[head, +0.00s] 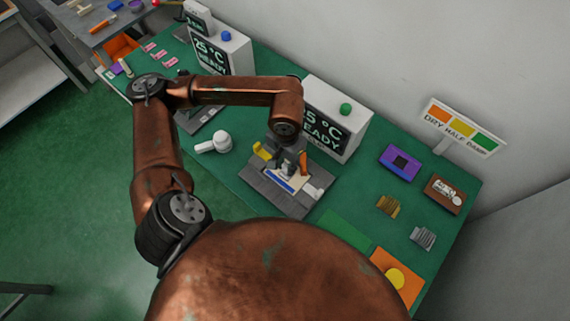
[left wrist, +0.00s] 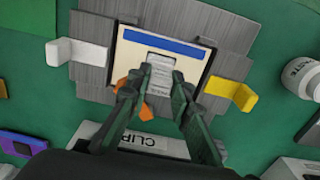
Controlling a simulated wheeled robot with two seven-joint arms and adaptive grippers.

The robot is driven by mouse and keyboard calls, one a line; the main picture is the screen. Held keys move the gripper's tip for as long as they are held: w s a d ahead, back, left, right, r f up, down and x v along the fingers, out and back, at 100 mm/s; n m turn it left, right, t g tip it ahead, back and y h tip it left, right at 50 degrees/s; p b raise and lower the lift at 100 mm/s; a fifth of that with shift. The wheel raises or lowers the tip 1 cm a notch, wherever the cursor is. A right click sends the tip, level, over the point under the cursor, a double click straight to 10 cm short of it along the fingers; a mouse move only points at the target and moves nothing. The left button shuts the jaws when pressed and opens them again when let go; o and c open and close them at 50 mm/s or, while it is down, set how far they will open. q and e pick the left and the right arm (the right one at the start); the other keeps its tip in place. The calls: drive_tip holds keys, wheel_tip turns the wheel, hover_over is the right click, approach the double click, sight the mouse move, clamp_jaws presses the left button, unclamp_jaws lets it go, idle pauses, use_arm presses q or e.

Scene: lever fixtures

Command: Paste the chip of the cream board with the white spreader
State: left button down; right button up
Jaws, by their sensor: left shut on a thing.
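The cream board (head: 283,182) with a blue stripe sits in a grey fixture (head: 262,187) on the green table; it also shows in the left wrist view (left wrist: 202,62). My left gripper (head: 291,165) is over the board's middle, pointing down. In the left wrist view its fingers (left wrist: 160,88) are shut on a small pale piece, which I take for the white spreader (left wrist: 161,72). It covers the middle of the board, so the chip cannot be told apart. My right gripper is not in view.
Yellow (left wrist: 230,93), white (left wrist: 75,51) and orange (left wrist: 136,84) levers surround the board. A white paste jar (head: 222,141) stands to the left. A display box (head: 347,105) stands close behind.

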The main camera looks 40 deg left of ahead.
use_arm(q)
drive_tip(key=shift+r+p, duration=1.9)
drive_tip(key=shift+r, duration=2.65)
drive_tip(key=w+d+f+n, duration=0.1)
drive_tip(key=w+d+f, duration=0.2)
drive_tip(key=w+f, duration=0.1)
drive_tip(key=shift+f, duration=0.15)
